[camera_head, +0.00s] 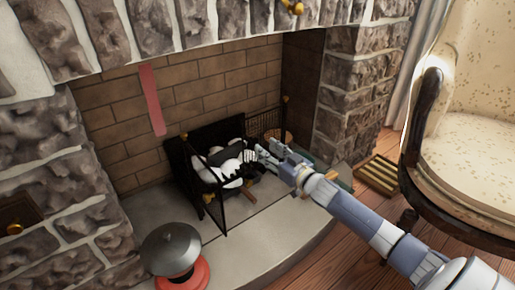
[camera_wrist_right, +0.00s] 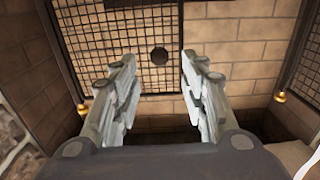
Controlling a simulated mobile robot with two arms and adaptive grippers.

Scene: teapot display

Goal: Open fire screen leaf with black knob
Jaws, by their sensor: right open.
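The black mesh fire screen (camera_head: 213,197) stands folded on the hearth in front of the fireplace opening. In the right wrist view, a mesh leaf (camera_wrist_right: 110,48) faces me and a round black knob (camera_wrist_right: 159,56) shows on it. My right gripper (camera_wrist_right: 159,78) is open, with its fingers on either side of the knob in that view; I cannot tell whether they touch the leaf. In the head view, my right gripper (camera_head: 259,154) reaches in from the right to the screen and hides part of it. The black knob is not clear there. My left gripper is not in view.
Black and white shapes (camera_head: 222,165) lie behind the screen. A grey-topped red pot (camera_head: 172,250) stands at the front left of the hearth. An armchair (camera_head: 465,145) and a slatted wooden piece (camera_head: 378,175) stand on the right.

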